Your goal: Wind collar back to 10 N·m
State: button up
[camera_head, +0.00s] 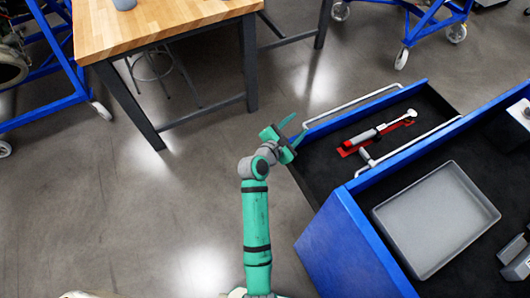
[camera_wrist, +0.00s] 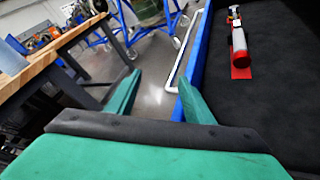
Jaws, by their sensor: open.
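A torque wrench (camera_head: 379,130) with a red and dark handle and a pale head lies in the open blue drawer (camera_head: 318,132), on a red holder (camera_head: 350,150). It also shows in the wrist view (camera_wrist: 238,45), upper right. The collar's scale is too small to read. My gripper (camera_head: 291,130) is open and empty at the left end of the drawer, near its front wall and bar handle (camera_head: 350,103). In the wrist view my fingers (camera_wrist: 158,98) are spread, with the drawer's blue wall by the right one. The wrench is apart from my gripper, to its right.
A blue cabinet (camera_head: 345,255) stands at the right, with a grey tray (camera_head: 383,223) on top. A second bar handle (camera_head: 415,145) runs along the cabinet front. A wooden table (camera_head: 160,30) is at upper left. The floor around my arm is clear.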

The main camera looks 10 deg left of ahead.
jog(key=w+a+r+t+y, duration=0.1)
jog(key=a+r+t+y, duration=0.15)
jog(key=a, duration=0.45)
jog(key=s+a+f+m+y, duration=0.1)
jog(key=s+f+m+y, duration=0.1)
jog(key=s, duration=0.4)
jog(key=s+a+f+m+y, duration=0.1)
jog(key=s+f+m+y, duration=0.1)
jog(key=s, duration=0.4)
jog(key=shift+s+f+m, duration=0.3)
jog(key=shift+f+m, duration=0.2)
jog(key=shift+m, duration=0.8)
